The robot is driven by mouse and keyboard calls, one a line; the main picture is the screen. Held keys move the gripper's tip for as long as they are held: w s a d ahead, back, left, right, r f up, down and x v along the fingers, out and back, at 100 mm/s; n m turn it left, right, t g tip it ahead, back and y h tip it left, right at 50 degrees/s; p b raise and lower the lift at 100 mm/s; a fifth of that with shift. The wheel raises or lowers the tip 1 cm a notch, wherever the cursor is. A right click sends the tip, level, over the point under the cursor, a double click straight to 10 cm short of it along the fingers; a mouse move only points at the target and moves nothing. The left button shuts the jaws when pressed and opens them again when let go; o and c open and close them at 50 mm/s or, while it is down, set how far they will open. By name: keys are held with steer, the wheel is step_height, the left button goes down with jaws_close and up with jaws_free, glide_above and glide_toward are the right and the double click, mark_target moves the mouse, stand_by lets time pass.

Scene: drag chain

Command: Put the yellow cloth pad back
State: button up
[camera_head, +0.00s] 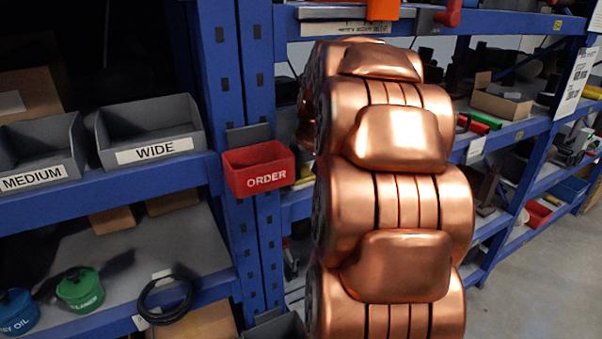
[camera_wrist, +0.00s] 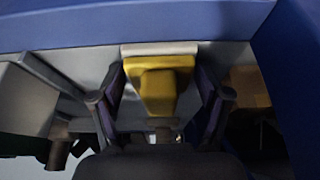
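The yellow cloth pad (camera_wrist: 158,88) shows in the middle of the wrist view, a blocky yellow piece with a pale grey strip along its upper edge. My gripper (camera_wrist: 160,76) has one dark finger on each side of it. In the head view neither the pad nor my gripper can be made out, and my copper-coloured arm covers the middle.
Blue shelving (camera_head: 262,130) stands close in front. A red ORDER bin (camera_head: 258,169) hangs on its post. Grey WIDE (camera_head: 150,130) and MEDIUM (camera_head: 38,150) bins sit at left, above a green pot (camera_head: 80,290) and a black cable coil (camera_head: 166,298). Floor is free at lower right.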

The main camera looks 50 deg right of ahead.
steer(key=shift+o, duration=1.1)
steer(key=shift+r, duration=0.15)
steer(key=b+v, duration=0.3)
steer(key=v, duration=0.9)
steer(key=shift+b, duration=0.3)
